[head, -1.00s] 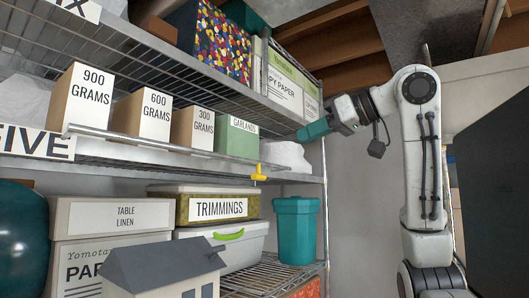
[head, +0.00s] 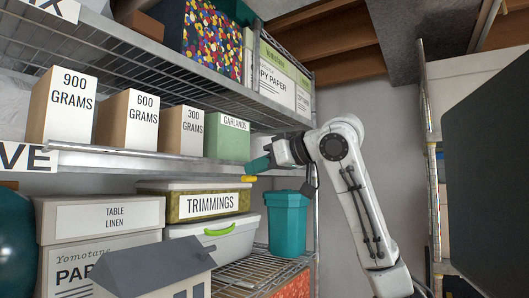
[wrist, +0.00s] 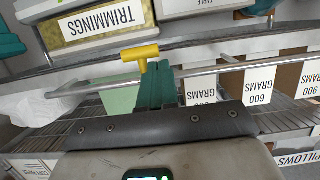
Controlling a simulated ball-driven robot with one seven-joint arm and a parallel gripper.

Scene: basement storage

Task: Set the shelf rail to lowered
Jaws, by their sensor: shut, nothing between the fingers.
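The shelf rail (head: 120,153) is a thin metal rod along the front of the middle shelf. It runs above the shelf's edge, in front of the lower part of the boxes. A yellow T-shaped handle (head: 249,179) sits at its right end; it also shows in the wrist view (wrist: 141,53). My gripper (head: 258,166) is at that end of the rail, with its teal fingers shut and empty. In the wrist view the fingertips (wrist: 156,68) are right beside the handle's stem; I cannot tell whether they touch it. The fingers hide part of the rail there.
Labelled weight boxes (head: 126,118) and a green garlands box (head: 227,137) stand behind the rail. Below are a trimmings box (head: 165,203) and a teal bin (head: 287,222), close under my gripper. The shelf's upright post stands just right of the gripper.

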